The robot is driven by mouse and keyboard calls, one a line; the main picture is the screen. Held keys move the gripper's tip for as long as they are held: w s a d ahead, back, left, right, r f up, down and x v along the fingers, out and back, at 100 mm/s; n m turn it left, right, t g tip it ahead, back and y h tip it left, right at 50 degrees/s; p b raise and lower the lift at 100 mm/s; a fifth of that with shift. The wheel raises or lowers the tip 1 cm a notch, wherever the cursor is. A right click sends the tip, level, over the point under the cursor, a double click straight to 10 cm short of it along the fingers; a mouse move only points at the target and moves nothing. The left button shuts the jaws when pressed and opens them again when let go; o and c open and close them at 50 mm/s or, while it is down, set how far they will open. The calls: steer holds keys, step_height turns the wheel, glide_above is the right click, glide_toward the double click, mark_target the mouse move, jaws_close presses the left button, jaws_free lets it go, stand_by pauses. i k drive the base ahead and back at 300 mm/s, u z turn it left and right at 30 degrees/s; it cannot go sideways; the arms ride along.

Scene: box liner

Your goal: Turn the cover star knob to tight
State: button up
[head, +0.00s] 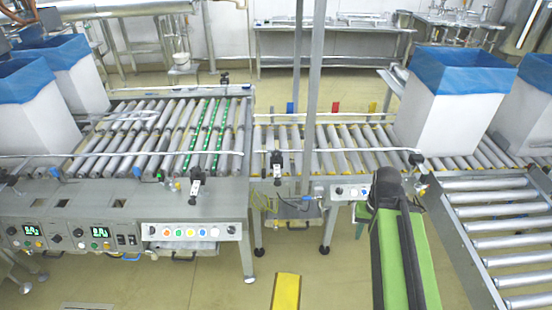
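I cannot pick out a cover star knob for certain. Small dark round knobs (79,234) sit beside the green displays on the left conveyor's front panel, too small to tell their shape. My green and black arm reaches up from the bottom right. The dark end of my arm, where my gripper (388,184) is, stands in front of the right conveyor's front edge, close to a small button panel. I see it from behind, so its fingers are hidden and I cannot tell whether it holds or touches anything.
Roller conveyors (345,152) run across the view; another roller section (498,243) lies at right. White boxes with blue liners (452,110) stand at both ends. A grey post (307,100) rises mid-view. A yellow block (286,291) lies on the open floor in front.

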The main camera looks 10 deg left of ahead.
mark_target(276, 154)
steer(key=k, duration=1.1)
steer(key=u, duration=0.45)
steer(key=i, duration=0.9)
steer(key=u, duration=0.35)
steer(key=i, duration=1.15)
steer(key=z, duration=0.35)
